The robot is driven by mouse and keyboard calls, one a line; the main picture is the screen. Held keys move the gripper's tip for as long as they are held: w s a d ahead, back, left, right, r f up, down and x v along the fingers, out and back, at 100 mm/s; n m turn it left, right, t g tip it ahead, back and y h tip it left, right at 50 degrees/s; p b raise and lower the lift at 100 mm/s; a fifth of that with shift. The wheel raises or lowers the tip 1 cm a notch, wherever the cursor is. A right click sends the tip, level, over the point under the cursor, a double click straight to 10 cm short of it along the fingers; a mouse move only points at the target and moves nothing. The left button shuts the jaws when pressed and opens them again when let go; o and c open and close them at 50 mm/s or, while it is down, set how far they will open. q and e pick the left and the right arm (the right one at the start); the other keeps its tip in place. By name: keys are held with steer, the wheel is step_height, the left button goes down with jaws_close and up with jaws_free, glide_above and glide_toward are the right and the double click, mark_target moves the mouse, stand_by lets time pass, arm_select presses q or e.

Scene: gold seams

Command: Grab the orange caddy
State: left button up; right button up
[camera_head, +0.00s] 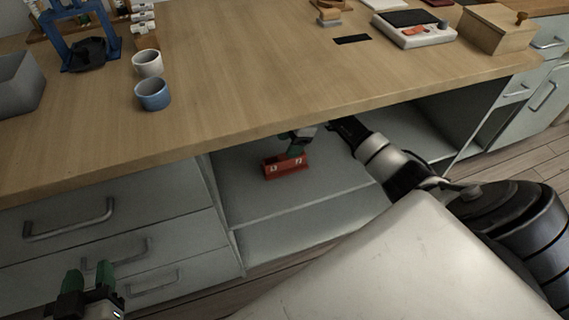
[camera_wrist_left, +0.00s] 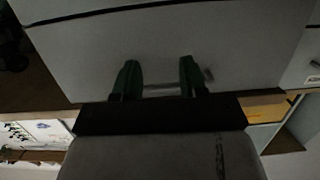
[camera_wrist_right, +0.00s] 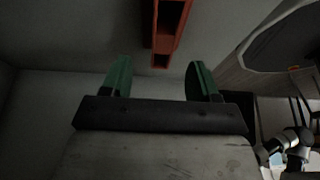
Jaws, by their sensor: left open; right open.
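The orange caddy (camera_head: 285,166) sits on the grey shelf of the open bay under the worktop. White marks show on its front. In the right wrist view the caddy (camera_wrist_right: 166,28) lies just beyond my fingertips, between their lines. My right gripper (camera_head: 297,147) reaches into the bay right at the caddy in the head view; it is open and empty (camera_wrist_right: 160,75). Whether it touches the caddy is unclear. My left gripper (camera_head: 91,275) is open and empty, low in front of the drawers; it also shows in the left wrist view (camera_wrist_left: 159,70).
The wooden worktop (camera_head: 230,100) overhangs the bay, with a white cup (camera_head: 148,63) and a blue cup (camera_head: 152,94) on it. Drawers with a metal handle (camera_head: 70,222) stand left of the bay. The shelf around the caddy is clear.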

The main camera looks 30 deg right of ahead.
mark_target(284, 162)
steer(key=shift+a+f, duration=0.15)
steer(key=shift+f, duration=0.5)
steer(key=b+x, duration=0.1)
steer(key=x, duration=0.1)
steer(key=b+x, duration=0.1)
steer(key=x, duration=0.1)
steer(key=shift+s+d+f, duration=0.15)
steer(key=shift+d, duration=0.05)
steer(key=shift+a+f+b, duration=0.1)
steer(key=shift+f+b, duration=0.05)
steer(key=shift+b, duration=0.15)
arm_select(q)
step_height(284, 162, up, 8)
steer(key=d+t+h, duration=0.1)
steer(key=t+h, duration=0.1)
steer(key=t, duration=0.5)
steer(key=shift+d, duration=0.2)
steer(key=shift+s, duration=0.1)
arm_select(e)
steer(key=shift+c, duration=0.4)
steer(key=c, duration=1)
